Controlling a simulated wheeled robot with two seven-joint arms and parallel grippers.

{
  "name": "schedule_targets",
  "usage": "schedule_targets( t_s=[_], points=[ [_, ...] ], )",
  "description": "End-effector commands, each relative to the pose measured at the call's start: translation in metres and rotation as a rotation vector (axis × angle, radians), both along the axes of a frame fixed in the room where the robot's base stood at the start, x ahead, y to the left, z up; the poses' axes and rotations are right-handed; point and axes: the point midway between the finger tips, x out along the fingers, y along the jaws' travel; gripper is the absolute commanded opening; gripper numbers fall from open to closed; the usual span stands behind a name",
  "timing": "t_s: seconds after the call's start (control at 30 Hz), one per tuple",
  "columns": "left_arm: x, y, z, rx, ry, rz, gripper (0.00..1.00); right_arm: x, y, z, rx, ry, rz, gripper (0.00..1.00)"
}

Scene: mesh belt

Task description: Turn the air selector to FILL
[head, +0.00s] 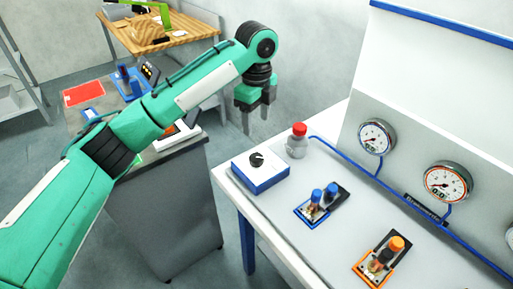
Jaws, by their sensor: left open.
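The air selector appears to be the black knob (257,160) on a blue box with a white top (262,180), at the left back edge of the white bench (275,222). Any FILL marking is too small to read. My left gripper (257,119) points down with its fingers apart and empty. My right gripper is out of view.
Blue-capped (323,197) and orange-capped (385,256) fittings sit on the bench. A grey cabinet (170,215) stands left.

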Motion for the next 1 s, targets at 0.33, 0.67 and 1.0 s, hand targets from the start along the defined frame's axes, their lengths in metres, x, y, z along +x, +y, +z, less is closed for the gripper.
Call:
schedule_targets(
  t_s=[0.33,0.67,1.0],
  points=[
    [-0.001,0.001,-0.069,0.001,0.004,0.002,0.59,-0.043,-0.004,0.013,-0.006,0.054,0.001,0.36],
    [-0.001,0.000,-0.120,0.000,0.001,0.002,0.59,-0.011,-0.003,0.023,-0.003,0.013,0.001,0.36],
    [-0.001,0.000,-0.129,-0.001,0.000,0.001,0.59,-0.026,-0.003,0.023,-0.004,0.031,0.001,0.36]
  ],
)
